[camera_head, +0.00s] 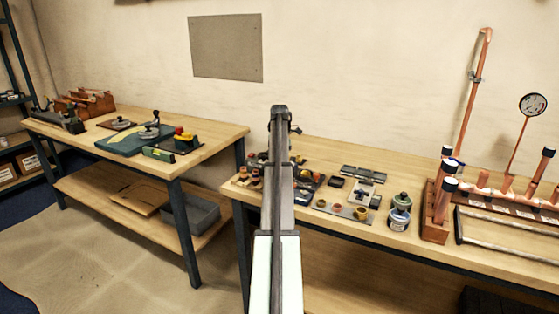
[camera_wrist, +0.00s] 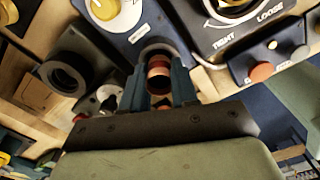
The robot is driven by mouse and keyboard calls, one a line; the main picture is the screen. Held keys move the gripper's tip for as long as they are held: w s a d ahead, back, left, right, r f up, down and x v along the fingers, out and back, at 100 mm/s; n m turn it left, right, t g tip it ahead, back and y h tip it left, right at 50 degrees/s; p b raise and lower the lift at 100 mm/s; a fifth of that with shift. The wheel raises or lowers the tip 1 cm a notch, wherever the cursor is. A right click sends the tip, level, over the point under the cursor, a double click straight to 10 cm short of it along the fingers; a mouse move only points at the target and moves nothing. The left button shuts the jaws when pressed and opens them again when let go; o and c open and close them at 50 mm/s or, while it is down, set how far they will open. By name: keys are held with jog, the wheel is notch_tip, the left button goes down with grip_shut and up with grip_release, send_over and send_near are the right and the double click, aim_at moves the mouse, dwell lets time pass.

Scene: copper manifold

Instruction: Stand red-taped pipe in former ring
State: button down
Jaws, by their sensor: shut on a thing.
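In the wrist view my gripper (camera_wrist: 158,75) is shut on a short copper pipe, the red-taped pipe (camera_wrist: 158,78), with a reddish band on it. The pipe is seen nearly end-on between the two fingers, over the edge of a blue board (camera_wrist: 146,27). A grey round rim shows just beyond the pipe; I cannot tell whether the pipe is inside it or above it. A black block with a round dark ring (camera_wrist: 66,77) lies to the left, apart from the fingers. I cannot tell which is the former ring. In the head view my arm hides the gripper and pipe.
A panel marked TIGHT and LOOSE (camera_wrist: 238,38) lies right of the fingers. In the head view, small fittings crowd the bench around my arm. Another bench (camera_head: 215,140) is at the left.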

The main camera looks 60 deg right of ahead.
jog(key=c, duration=1.1)
grip_release()
jog(key=shift+c, duration=0.2)
jog(key=shift+r, duration=0.1)
notch_tip(320, 180, up, 11)
dwell(0.5)
